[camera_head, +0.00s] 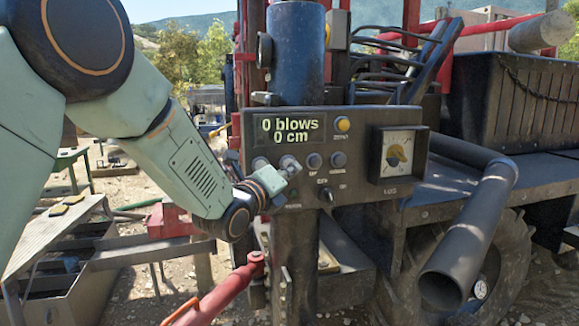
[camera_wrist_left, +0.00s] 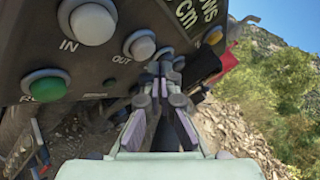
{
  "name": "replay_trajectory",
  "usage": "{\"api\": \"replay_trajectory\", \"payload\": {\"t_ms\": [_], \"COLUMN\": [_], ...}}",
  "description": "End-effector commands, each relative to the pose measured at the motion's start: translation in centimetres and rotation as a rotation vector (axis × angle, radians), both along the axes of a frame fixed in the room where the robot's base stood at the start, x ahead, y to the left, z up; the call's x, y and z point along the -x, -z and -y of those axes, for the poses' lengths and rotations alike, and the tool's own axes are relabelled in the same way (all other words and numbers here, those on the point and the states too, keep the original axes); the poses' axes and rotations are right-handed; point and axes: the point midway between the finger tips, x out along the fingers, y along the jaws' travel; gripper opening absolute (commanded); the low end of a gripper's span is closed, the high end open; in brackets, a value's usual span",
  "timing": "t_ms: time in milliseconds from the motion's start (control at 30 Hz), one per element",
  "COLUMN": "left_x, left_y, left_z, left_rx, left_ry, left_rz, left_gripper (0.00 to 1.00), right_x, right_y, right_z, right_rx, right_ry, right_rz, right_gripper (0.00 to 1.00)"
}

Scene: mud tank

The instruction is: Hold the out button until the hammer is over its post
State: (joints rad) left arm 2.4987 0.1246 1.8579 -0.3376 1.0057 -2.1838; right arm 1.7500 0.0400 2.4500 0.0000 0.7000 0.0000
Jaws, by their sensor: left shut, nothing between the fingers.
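The out button (camera_wrist_left: 140,45) is a pale round button with a dark rim, labelled OUT on the dark panel in the left wrist view. My left gripper (camera_wrist_left: 167,72) is shut and empty, its fingertips just beside the out button in that view; I cannot tell whether they touch it. In the head view my left gripper (camera_head: 284,179) is at the lower left buttons of the control panel (camera_head: 375,115) and hides part of them. A blue upright cylinder (camera_head: 295,50) stands behind the panel; I cannot tell whether it is the hammer. I cannot make out its post. My right gripper is not in view.
The IN button (camera_wrist_left: 92,22) and a green button (camera_wrist_left: 45,87) are close by. The display (camera_head: 290,130) reads 0 blows, 0 cm. A dial gauge (camera_head: 397,153) sits at the panel's right. A black pipe (camera_head: 470,235) and a red bar (camera_head: 215,295) stick out below.

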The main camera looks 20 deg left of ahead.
Motion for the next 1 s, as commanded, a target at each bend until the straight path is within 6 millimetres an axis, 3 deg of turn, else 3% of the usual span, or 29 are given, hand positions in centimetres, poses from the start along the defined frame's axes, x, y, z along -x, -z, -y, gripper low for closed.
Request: {"api": "replay_trajectory", "payload": {"t_ms": [600, 1000], "left_x": [3.9, 4.1], "left_y": [0.1, 0.0], "left_z": [2.7, 2.8], "left_rx": [-0.002, 0.000], "left_ry": [0.001, 0.000], "left_rz": [0.000, 0.000], "left_gripper": [0.00, 0.00], "right_x": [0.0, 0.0], "right_y": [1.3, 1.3], "right_z": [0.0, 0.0], "right_rx": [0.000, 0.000], "right_ry": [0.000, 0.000], "right_rz": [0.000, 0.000], "right_gripper": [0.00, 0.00]}}
